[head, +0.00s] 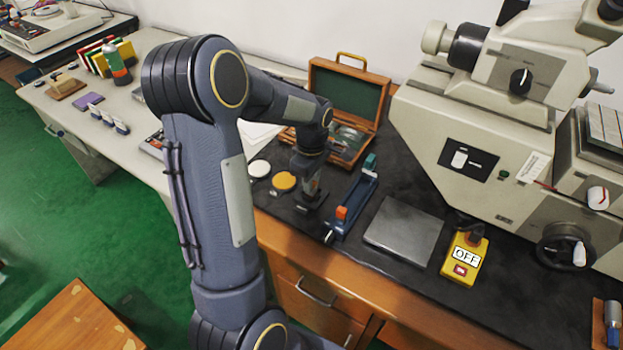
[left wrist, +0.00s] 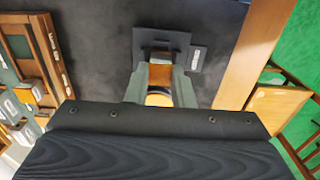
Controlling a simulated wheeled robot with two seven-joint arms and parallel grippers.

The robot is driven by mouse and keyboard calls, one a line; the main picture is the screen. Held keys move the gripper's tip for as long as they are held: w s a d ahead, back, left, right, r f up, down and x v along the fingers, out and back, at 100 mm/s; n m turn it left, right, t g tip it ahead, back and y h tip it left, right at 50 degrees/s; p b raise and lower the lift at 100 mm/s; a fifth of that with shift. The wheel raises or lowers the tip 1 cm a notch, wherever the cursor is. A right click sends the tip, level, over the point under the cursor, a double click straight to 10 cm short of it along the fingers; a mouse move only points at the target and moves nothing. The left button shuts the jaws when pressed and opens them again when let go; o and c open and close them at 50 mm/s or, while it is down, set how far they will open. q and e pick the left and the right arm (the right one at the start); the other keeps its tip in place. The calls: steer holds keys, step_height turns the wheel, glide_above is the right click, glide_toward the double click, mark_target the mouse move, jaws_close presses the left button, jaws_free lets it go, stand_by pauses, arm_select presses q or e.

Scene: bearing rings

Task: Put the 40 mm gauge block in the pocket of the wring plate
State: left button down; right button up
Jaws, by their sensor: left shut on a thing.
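My left gripper (head: 309,187) is at the end of my arm, low over the dark bench top in front of the open wooden case. In the left wrist view its fingers (left wrist: 160,88) are shut on the gauge block (left wrist: 160,74), which looks orange-brown and shiny. The far end of the block is at the dark square wring plate (left wrist: 176,40), which also shows under the gripper in the head view (head: 311,201). The block and fingers cover the pocket, so I cannot tell whether the block is in it or just above it. My right gripper is not in view.
The open wooden case (head: 345,63) stands behind. A small labelled tag (left wrist: 197,59) lies beside the plate. A blue fixture with an orange part (head: 342,212), a grey plate (head: 405,232) and a yellow OFF box (head: 466,256) are to the right. A yellow disc (head: 284,181) lies left.

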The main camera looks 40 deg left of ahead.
arm_select(q)
steer(key=shift+f, duration=0.3)
steer(key=c, duration=1.2)
jaws_free()
steer(key=shift+o, duration=0.2)
steer(key=shift+r, duration=0.1)
step_height(320, 180, up, 8)
steer(key=p, duration=0.6)
steer(key=shift+r, duration=0.2)
